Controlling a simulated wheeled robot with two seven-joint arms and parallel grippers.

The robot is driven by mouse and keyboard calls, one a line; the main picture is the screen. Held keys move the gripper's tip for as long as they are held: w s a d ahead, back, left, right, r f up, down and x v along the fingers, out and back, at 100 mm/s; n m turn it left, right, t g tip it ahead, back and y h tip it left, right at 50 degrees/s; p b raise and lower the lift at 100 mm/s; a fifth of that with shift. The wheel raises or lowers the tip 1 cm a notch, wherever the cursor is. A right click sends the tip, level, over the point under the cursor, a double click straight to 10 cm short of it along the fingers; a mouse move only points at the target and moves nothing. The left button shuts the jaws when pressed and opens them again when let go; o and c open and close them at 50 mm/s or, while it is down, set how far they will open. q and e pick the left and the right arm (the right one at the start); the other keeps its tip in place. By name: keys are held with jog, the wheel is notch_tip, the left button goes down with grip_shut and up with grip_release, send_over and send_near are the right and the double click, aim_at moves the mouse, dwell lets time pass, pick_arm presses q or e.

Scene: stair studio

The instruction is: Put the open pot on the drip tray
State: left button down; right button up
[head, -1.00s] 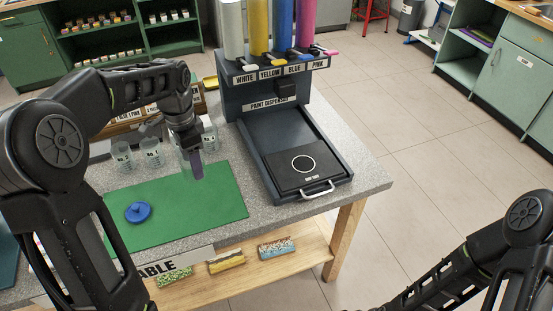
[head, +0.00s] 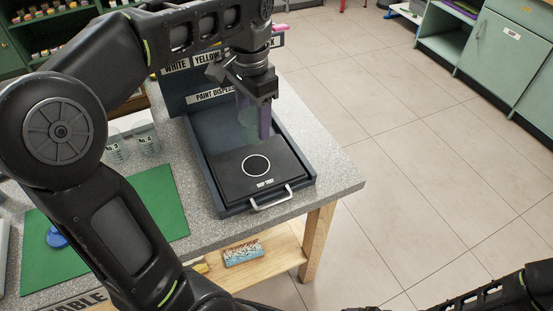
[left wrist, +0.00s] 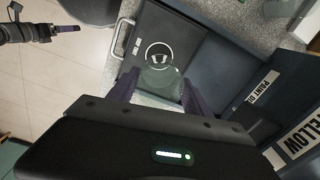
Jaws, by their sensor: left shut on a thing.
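The open pot is a clear, see-through cup (left wrist: 160,82), held between the purple fingers of my left gripper (left wrist: 158,92). In the head view, my left gripper (head: 258,122) is shut on it and hangs above the dark drip tray (head: 232,187), towards its back. The tray has a white ring (head: 256,166) and a silver front handle (head: 271,201). In the left wrist view the pot overlaps the lower part of the ring; its exact height above the tray is hard to tell. My right gripper (left wrist: 66,29) shows at the wrist view's upper left, away from the tray.
The paint dispenser (head: 210,96) stands behind the tray, with raised side walls around it. Two clear pots (head: 147,141) stand left of the dispenser. A blue lid (head: 57,237) lies on the green mat (head: 160,205), partly hidden by my arm. Open floor lies right of the table.

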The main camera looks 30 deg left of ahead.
aim_at(254, 139)
pick_arm(q)
jog(key=shift+s, duration=0.15)
jog(key=shift+f, duration=0.4)
jog(key=shift+f+b, duration=0.45)
jog(key=shift+f, duration=2.25)
jog(key=shift+f, duration=1.85)
jog(key=shift+f, duration=0.1)
jog(key=shift+c, duration=2.2)
grip_release()
jog(key=shift+f, duration=0.1)
